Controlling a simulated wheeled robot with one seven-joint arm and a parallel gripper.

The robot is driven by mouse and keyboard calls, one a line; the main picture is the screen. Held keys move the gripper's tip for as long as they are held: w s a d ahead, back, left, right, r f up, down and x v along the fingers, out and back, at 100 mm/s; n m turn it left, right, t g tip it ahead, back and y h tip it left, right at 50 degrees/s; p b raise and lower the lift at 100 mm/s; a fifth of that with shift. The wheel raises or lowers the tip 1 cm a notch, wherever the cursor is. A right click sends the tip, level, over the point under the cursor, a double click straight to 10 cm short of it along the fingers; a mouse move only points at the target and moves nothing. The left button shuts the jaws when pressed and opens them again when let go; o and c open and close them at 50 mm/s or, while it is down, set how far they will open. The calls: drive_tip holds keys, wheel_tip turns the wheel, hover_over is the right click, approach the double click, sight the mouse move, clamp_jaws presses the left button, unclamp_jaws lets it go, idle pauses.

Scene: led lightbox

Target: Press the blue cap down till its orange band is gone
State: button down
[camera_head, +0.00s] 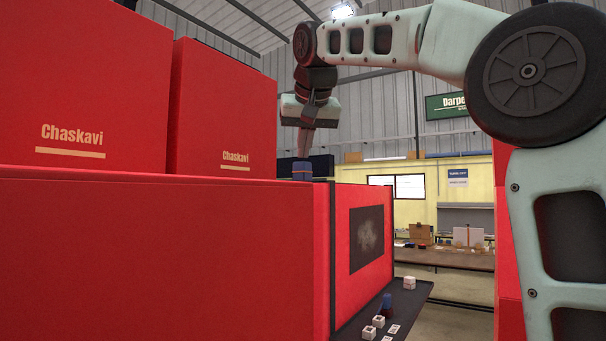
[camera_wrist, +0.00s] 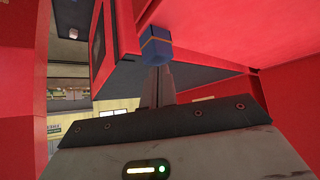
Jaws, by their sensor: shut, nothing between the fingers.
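The blue cap (camera_head: 302,171) stands upright at the top edge of the red box in the head view. It also shows in the wrist view (camera_wrist: 156,53), near the top middle. A thin orange band (camera_wrist: 155,40) is visible around it there. My gripper (camera_head: 306,153) is shut and empty, pointing down right above the cap. In the wrist view its fingertips (camera_wrist: 157,69) meet the cap's outline. I cannot tell whether they touch it or stop just short. The cap's lower part is partly hidden by the box edge in the head view.
The red box (camera_head: 160,262) fills the lower left, with taller red boxes (camera_head: 222,110) behind. A dark shelf (camera_head: 412,297) at lower right holds a dark blue object (camera_head: 386,303) and several small white blocks. A dark panel (camera_head: 367,238) is on the box's side.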

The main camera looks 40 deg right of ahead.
drive_tip(key=shift+f, duration=0.15)
drive_tip(key=shift+f, duration=0.1)
idle(0.4)
drive_tip(key=shift+f+b, duration=0.2)
drive_tip(key=shift+b, duration=0.1)
idle(0.5)
drive_tip(key=shift+r+p, duration=0.35)
drive_tip(key=shift+r, duration=1.25)
drive_tip(key=shift+r, duration=2)
